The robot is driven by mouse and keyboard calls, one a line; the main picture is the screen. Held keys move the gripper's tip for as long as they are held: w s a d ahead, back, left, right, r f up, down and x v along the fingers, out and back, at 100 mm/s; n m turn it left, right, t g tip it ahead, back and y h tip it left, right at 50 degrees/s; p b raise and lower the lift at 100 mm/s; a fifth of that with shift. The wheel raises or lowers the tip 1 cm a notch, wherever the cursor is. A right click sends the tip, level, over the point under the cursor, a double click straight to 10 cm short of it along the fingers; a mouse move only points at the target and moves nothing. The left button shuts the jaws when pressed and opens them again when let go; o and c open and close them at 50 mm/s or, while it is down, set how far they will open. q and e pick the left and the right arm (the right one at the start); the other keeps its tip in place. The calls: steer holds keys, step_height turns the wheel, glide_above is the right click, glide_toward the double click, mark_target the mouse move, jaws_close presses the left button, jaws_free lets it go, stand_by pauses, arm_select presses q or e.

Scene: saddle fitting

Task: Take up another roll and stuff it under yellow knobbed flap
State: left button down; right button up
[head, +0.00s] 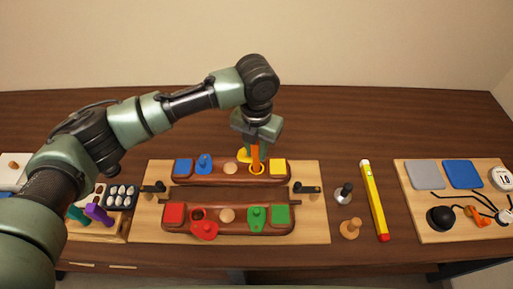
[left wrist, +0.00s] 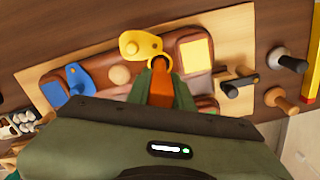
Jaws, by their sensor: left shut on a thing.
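My left gripper (head: 256,160) points straight down over the yellow-rimmed pocket (head: 257,169) in the far brown saddle piece (head: 228,178). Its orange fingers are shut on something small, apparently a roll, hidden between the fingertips. In the left wrist view the fingers (left wrist: 161,85) stand at the near edge of the yellow rim (left wrist: 160,61). The yellow knobbed flap (left wrist: 134,45) is swung aside, uncovering the pocket; it also shows in the head view (head: 243,154). Several pale rolls (head: 122,193) sit in a dark tray at the left. My right gripper is out of view.
The blue flap (head: 204,164) and green flap (head: 257,217) lie over their places. The red flap (head: 205,231) is swung aside from a dark pocket. Pegs (head: 350,229), a yellow bar (head: 374,200) and a board of tools (head: 440,226) stand to the right.

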arm_select(q)
steer(key=shift+f, duration=0.1)
stand_by(0.7)
step_height(320, 180, up, 8)
steer(key=p, duration=0.8)
stand_by(0.4)
